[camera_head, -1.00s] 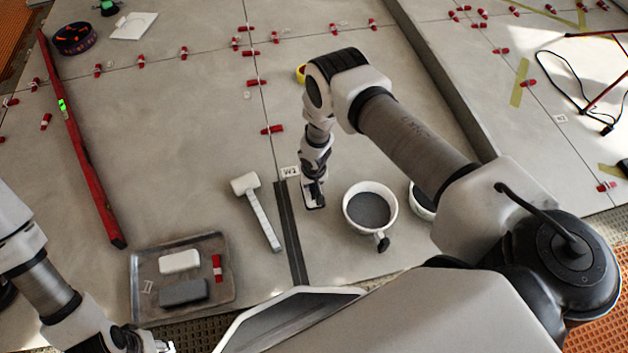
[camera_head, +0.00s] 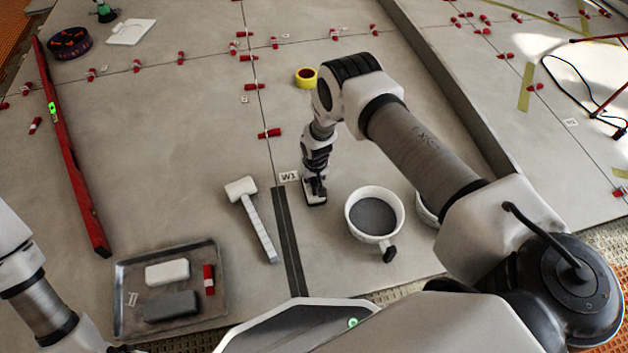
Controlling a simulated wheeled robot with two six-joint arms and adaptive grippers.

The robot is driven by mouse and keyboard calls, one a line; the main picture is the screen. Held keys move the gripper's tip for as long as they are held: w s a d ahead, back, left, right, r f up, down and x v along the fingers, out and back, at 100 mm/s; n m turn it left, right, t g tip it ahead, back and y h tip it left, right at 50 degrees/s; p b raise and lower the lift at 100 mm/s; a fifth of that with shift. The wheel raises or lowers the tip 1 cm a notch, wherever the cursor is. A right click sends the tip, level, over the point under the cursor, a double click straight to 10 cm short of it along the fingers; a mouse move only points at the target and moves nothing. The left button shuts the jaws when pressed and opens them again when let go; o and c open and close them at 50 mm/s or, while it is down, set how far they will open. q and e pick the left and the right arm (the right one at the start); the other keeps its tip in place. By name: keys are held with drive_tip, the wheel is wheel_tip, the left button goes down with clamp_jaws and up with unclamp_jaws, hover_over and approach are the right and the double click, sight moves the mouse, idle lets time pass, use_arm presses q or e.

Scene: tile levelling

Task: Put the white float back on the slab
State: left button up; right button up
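A white block (camera_head: 167,272), which may be the white float, lies in a grey metal tray (camera_head: 219,313) on the slab (camera_head: 170,150) at the lower left. A flat white piece (camera_head: 130,32) lies on the slab at the far left; I cannot tell which of the two is the float. My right gripper (camera_head: 315,198) points down, low over the slab between the W-marked label and the bucket. Its fingers are small and dark, so I cannot tell whether they are shut or hold anything. My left arm enters at the lower left; its fingers are out of frame.
The tray also holds a dark grey block (camera_head: 172,307) and a red piece (camera_head: 209,279). A white mallet (camera_head: 258,224), dark strips (camera_head: 287,240) and a bucket of grey material (camera_head: 374,215) surround my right gripper. A red level (camera_head: 72,150) lies left. The middle-left slab is clear.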

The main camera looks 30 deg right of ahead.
drive_tip(key=shift+o, duration=0.8)
drive_tip(key=shift+r, duration=0.1)
drive_tip(key=shift+r+p, duration=0.35)
drive_tip(key=shift+p, duration=0.05)
wheel_tip(320, 180, up, 12)
drive_tip(key=s+f+p, duration=0.1)
drive_tip(key=s+p, duration=0.1)
drive_tip(key=p, duration=0.4)
drive_tip(key=s+a+r+n, duration=0.1)
drive_tip(key=s+a+r, duration=0.1)
drive_tip(key=s, duration=1.3)
drive_tip(key=s+a+r+n+g, duration=0.1)
drive_tip(key=s+r, duration=0.2)
drive_tip(key=s, duration=1.3)
drive_tip(key=shift+a+r+n, duration=0.3)
drive_tip(key=shift+a, duration=0.1)
drive_tip(key=shift+s, duration=0.1)
